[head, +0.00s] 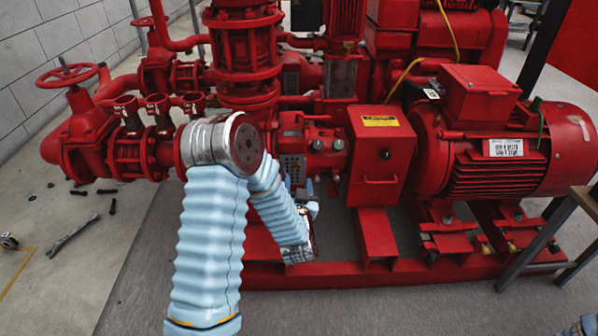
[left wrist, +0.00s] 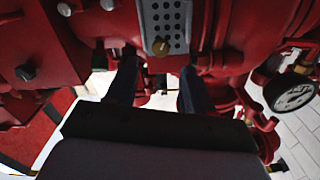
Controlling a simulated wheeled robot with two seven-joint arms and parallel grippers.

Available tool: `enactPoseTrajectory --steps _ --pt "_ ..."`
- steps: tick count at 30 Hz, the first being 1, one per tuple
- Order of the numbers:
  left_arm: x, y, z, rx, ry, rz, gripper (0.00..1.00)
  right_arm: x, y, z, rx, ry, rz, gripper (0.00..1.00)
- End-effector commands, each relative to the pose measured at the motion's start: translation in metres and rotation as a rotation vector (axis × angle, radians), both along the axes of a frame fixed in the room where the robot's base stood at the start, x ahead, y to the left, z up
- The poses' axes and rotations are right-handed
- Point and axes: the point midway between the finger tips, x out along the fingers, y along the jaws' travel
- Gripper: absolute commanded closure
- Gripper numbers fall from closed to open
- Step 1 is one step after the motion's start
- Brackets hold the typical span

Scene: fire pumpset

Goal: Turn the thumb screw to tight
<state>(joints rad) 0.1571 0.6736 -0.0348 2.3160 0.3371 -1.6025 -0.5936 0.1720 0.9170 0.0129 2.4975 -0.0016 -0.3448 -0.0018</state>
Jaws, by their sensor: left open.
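The thumb screw (left wrist: 160,46) is a small brass-coloured knob at the lower edge of a grey perforated plate (left wrist: 165,20) in the left wrist view. The plate also shows in the head view (head: 292,167), where I cannot make out the screw. My left gripper (left wrist: 160,80) is open, its two dark fingers apart and pointing toward the plate. The screw appears between the finger lines, just beyond the tips; I see no contact. In the head view the left gripper (head: 300,188) is small, just below the plate and partly behind my arm. My right gripper is out of view.
Red pump housing and pipes surround the plate closely. A red box with a yellow label (head: 382,150) and a red motor (head: 490,150) stand to the right. A pressure gauge (left wrist: 292,94) is at the right in the wrist view. Loose bolts lie on the left floor.

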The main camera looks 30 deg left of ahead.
Motion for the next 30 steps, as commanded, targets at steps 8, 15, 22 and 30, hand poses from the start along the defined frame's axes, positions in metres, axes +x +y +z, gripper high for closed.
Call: enactPoseTrajectory --steps 8,15,22,30 --pt "0.042 0.026 -0.001 0.0 0.0 0.001 0.48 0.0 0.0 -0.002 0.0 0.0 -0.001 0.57" --pt "0.052 0.032 -0.001 0.0 0.002 -0.001 0.48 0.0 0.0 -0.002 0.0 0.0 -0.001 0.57" --pt "0.052 0.032 -0.001 0.0 0.002 -0.001 0.54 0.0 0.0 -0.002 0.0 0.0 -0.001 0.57" --pt "0.052 0.032 -0.001 -0.001 0.001 -0.001 0.95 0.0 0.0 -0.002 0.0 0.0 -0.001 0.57"
